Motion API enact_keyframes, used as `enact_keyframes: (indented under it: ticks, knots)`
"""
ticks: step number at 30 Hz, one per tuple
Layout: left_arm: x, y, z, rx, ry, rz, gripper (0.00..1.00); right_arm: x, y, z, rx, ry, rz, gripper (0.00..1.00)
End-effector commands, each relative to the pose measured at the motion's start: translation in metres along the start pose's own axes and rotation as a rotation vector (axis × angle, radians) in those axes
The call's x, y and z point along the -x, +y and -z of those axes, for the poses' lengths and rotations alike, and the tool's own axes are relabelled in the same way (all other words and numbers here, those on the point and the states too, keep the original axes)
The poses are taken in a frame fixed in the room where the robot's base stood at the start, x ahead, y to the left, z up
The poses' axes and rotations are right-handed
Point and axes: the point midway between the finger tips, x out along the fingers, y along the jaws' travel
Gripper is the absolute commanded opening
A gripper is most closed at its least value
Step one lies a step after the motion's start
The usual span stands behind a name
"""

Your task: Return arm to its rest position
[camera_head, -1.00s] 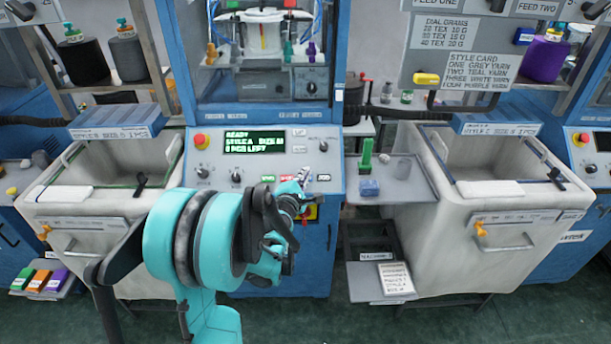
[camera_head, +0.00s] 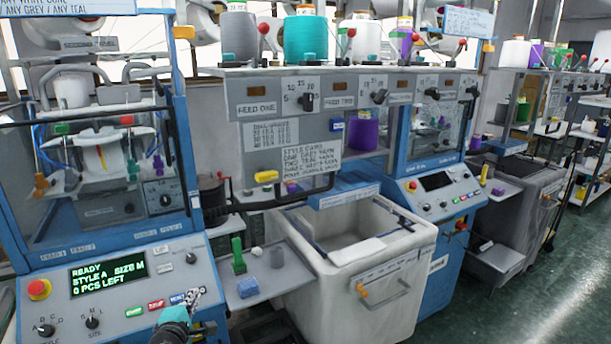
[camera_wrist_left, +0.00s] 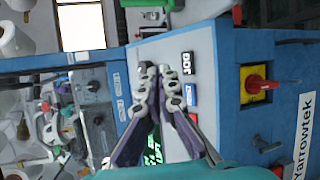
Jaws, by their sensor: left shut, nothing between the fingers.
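My left gripper (camera_head: 197,296) is at the lower left of the head view, in front of the blue machine's sloping control panel (camera_head: 60,310). It is close to the blue button (camera_head: 177,298); I cannot tell whether it touches the panel. In the left wrist view its two fingers (camera_wrist_left: 161,75) are together and hold nothing. A blue button (camera_wrist_left: 190,95) and a dark labelled button (camera_wrist_left: 187,63) show just right of the fingertips. The display (camera_head: 108,273) reads READY, STYLE A, SIZE M, 0 PCS LEFT. My right gripper is not in view.
A red emergency knob (camera_head: 39,289) stands on the panel. A red switch (camera_wrist_left: 258,84) protrudes below the panel. Open green floor (camera_head: 540,290) lies at right.

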Motion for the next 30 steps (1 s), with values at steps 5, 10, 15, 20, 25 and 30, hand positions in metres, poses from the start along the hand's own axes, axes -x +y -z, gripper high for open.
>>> enact_keyframes:
  ticks: [5,10,15,20,25,30]
  knots:
    - [0.059,-0.024,-0.067,-0.495,-0.136,0.184,0.00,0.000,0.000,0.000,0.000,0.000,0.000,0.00]
    - [0.128,-0.061,-0.100,-0.974,-0.287,0.333,0.00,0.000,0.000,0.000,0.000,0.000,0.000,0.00]
    - [0.196,-0.099,-0.104,-1.404,-0.447,0.453,0.00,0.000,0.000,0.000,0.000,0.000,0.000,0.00]
    - [0.238,-0.123,-0.095,-1.667,-0.558,0.522,0.00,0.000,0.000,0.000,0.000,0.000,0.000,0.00]
    - [0.254,-0.131,-0.089,-1.771,-0.603,0.550,0.00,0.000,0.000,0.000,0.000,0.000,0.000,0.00]
    - [0.254,-0.131,-0.089,-1.771,-0.603,0.550,0.00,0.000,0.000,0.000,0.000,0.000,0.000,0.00]
